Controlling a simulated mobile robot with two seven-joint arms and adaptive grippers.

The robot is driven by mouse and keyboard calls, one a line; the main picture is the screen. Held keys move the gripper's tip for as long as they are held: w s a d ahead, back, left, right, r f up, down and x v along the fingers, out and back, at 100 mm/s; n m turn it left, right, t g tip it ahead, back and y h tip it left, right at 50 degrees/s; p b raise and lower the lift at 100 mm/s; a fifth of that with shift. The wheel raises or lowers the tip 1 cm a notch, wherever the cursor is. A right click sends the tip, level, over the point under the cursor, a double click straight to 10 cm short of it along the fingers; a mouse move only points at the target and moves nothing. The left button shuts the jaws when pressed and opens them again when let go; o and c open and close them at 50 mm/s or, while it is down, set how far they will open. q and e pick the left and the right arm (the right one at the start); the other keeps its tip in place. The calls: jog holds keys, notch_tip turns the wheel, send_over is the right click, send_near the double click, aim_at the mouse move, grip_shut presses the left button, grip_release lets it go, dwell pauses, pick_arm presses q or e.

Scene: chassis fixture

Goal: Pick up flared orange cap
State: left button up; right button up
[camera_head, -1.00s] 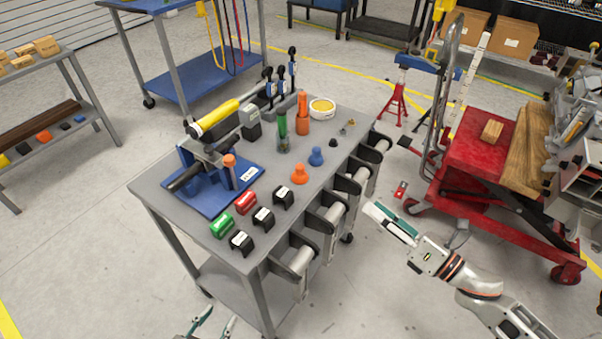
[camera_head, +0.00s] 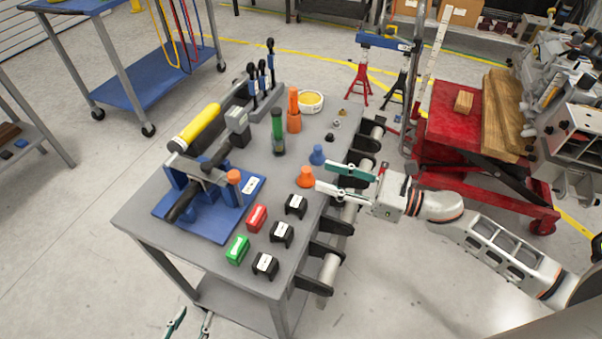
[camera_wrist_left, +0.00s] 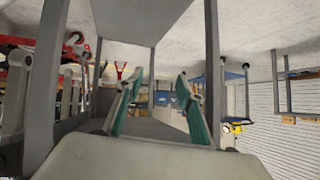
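The flared orange cap (camera_head: 306,177) stands on the grey table top near its right edge, just in front of the flared blue cap (camera_head: 317,154). My right gripper (camera_head: 322,175) is open, and its fingertips are at the cap's right side, with the fingers pointing left. I cannot tell whether they touch it. My left gripper (camera_head: 190,322) is low at the bottom edge of the head view, away from the cap. In the left wrist view the left gripper (camera_wrist_left: 159,75) is open and empty, and no cap shows there.
Black labelled blocks (camera_head: 296,206), a red block (camera_head: 257,218) and a green block (camera_head: 237,249) stand in front of the cap. A blue fixture (camera_head: 222,222) lies to the left. Rollers (camera_head: 329,270) line the right edge.

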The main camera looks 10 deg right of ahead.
aim_at(311, 171)
jog(key=p+x, duration=0.1)
jog(key=x, duration=0.5)
jog(key=shift+w+a+r, duration=0.15)
jog(key=shift+a, duration=0.1)
jog(key=c, duration=0.9)
